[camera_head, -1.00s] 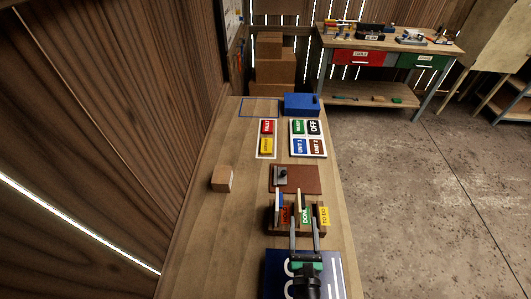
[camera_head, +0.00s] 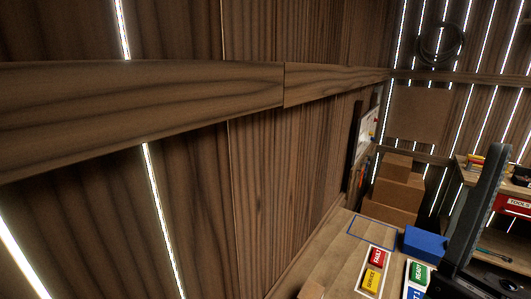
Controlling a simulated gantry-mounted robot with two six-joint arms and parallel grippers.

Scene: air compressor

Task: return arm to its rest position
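A dark bar-shaped part of my arm (camera_head: 472,215) rises at the right edge, close to the camera. No gripper fingertips show on it, and I cannot tell which arm it belongs to. No gripper is recognisable in this view, so what either one holds is hidden.
The wooden wall (camera_head: 170,190) fills the left and middle. At lower right, the workbench (camera_head: 330,250) bears a blue box (camera_head: 425,243), a red tile (camera_head: 377,258), a yellow tile (camera_head: 371,280) and a green tile (camera_head: 419,273). Cardboard boxes (camera_head: 397,190) stand behind; a tool table (camera_head: 510,180) is at right.

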